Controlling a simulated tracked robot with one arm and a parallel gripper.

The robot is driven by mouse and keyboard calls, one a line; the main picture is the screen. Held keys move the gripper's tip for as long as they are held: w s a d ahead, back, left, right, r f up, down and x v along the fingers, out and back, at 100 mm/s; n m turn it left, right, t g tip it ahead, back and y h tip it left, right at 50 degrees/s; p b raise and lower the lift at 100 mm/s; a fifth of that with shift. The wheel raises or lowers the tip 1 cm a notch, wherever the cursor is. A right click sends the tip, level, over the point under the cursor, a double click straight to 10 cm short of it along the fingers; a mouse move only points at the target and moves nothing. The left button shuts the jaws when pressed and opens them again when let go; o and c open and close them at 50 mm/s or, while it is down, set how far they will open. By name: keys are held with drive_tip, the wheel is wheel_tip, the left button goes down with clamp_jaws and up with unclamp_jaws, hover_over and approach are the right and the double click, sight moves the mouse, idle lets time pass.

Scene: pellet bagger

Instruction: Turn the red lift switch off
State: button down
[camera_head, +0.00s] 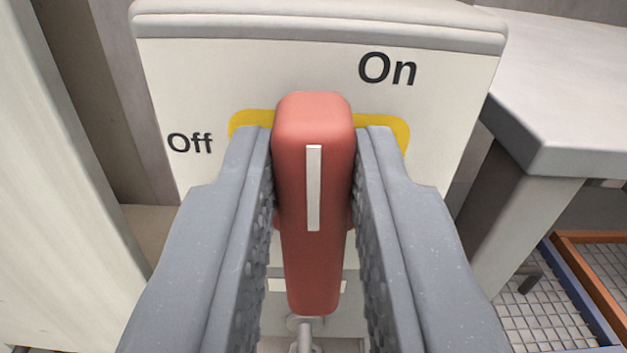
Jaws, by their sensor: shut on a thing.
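The red lift switch (314,180) is a red handle with a white stripe, in the middle of the view. It stands in front of a yellow plate (252,118) on a cream panel (240,75). The panel has "Off" printed at the left and "On" at the upper right. The handle's top points up, between the two words. My gripper (313,165) has one grey, studded finger on each side of the handle and is shut on it. The fingers hide parts of the yellow plate and the lower panel.
A grey-white table or ledge (570,90) stands close at the right. Below it at the lower right are wire-mesh trays or crates with a blue (580,295) and an orange rim (590,238). A pale upright panel (60,200) stands at the left.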

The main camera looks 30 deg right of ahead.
drive_tip(key=n+p, duration=0.2)
drive_tip(key=n, duration=0.1)
drive_tip(key=shift+w+a+f+n+p, duration=0.15)
drive_tip(key=shift+w+f+n+p, duration=0.05)
drive_tip(key=shift+n+p, duration=0.1)
drive_tip(key=shift+w+a+f+n+p, duration=0.15)
drive_tip(key=shift+f+n+p, duration=0.25)
drive_tip(key=shift+n+p, duration=1.7)
drive_tip(key=shift+w+a+f+n+p, duration=0.1)
drive_tip(key=shift+a+f+n+p, duration=0.2)
drive_tip(key=shift+n+p, duration=1.75)
drive_tip(key=shift+w+a+f+n+p, duration=0.15)
drive_tip(key=shift+f+n+p, duration=0.3)
drive_tip(key=shift+n+p, duration=1.65)
drive_tip(key=shift+n+b, duration=0.7)
drive_tip(key=shift+n, duration=0.05)
drive_tip(key=c, duration=1.3)
unclamp_jaws()
drive_tip(key=shift+a, duration=0.15)
